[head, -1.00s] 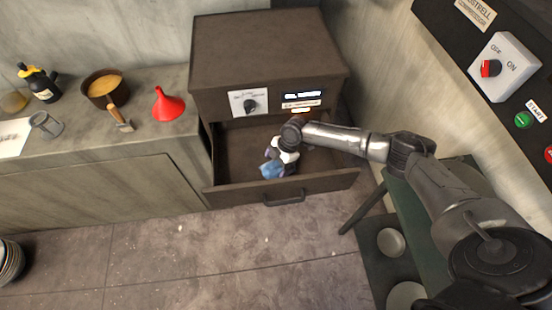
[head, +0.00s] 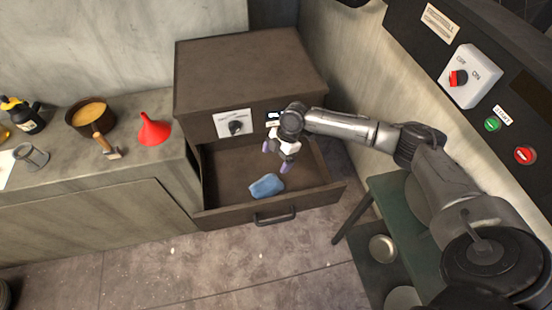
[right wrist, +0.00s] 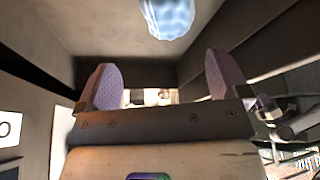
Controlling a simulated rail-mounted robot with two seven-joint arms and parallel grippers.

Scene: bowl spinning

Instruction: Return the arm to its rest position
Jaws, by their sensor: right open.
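My right gripper (head: 276,160) is open and empty above the open drawer (head: 225,215) of the dark brown cabinet. In the right wrist view its two purple fingertips (right wrist: 165,85) stand wide apart with nothing between them. A light blue object (head: 266,185) lies on the drawer floor near the front, apart from the gripper. It also shows at the top of the right wrist view (right wrist: 168,18). My right arm reaches in from the right side of the head view. My left gripper is not in view.
The cabinet (head: 250,70) stands over the drawer. A red funnel (head: 154,130), a pot (head: 90,116) and a grey mug (head: 31,156) are on the left counter. A green table (head: 395,205) and a switch panel (head: 470,78) are at right. Floor in front is clear.

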